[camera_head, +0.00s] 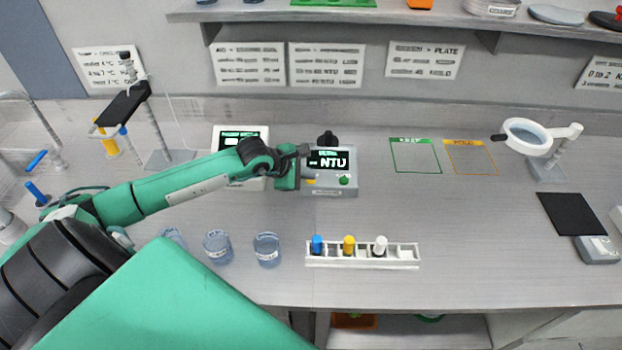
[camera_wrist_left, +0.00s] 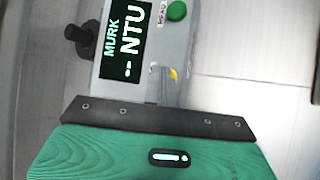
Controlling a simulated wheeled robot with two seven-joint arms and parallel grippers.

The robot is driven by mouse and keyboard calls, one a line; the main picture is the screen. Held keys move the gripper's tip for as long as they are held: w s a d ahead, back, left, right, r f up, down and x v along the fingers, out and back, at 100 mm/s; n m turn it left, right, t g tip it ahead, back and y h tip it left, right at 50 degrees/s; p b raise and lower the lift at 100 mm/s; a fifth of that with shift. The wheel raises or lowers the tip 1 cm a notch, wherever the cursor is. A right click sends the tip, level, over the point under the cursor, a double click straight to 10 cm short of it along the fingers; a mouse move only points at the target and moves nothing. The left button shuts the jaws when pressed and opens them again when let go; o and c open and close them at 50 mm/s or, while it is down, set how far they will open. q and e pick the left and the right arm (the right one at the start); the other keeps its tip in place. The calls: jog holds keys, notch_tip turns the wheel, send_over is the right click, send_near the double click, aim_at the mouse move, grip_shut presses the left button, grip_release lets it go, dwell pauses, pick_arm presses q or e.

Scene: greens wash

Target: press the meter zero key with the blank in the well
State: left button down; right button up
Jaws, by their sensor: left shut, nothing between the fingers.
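The turbidity meter (camera_head: 335,188) stands on the bench with a dark screen showing "NTU" and dashes; the left wrist view shows it too (camera_wrist_left: 190,50). A black cap or lid (camera_head: 327,138) sits at its well behind the screen; the vial's body is hidden. A green key (camera_head: 344,181) is at the front right, labelled READ in the left wrist view (camera_wrist_left: 177,10). A yellow key (camera_head: 311,181) is at the front left, partly hidden by the fingers in the wrist view (camera_wrist_left: 174,73). My left gripper (camera_head: 303,151) is shut and empty over the meter's left end. Contact with the yellow key cannot be told.
A white rack (camera_head: 360,263) holds blue-, yellow- and white-capped vials in front. Beakers (camera_head: 267,250) stand left of it. A second display unit (camera_head: 228,135) is behind my left arm.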

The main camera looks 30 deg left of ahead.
aim_at(307, 181)
pick_arm(q)
jog(key=shift+r, duration=0.8)
jog(key=shift+r+p, duration=1)
jog(key=shift+r, duration=1.55)
jog(key=shift+f, duration=0.1)
dwell(0.4)
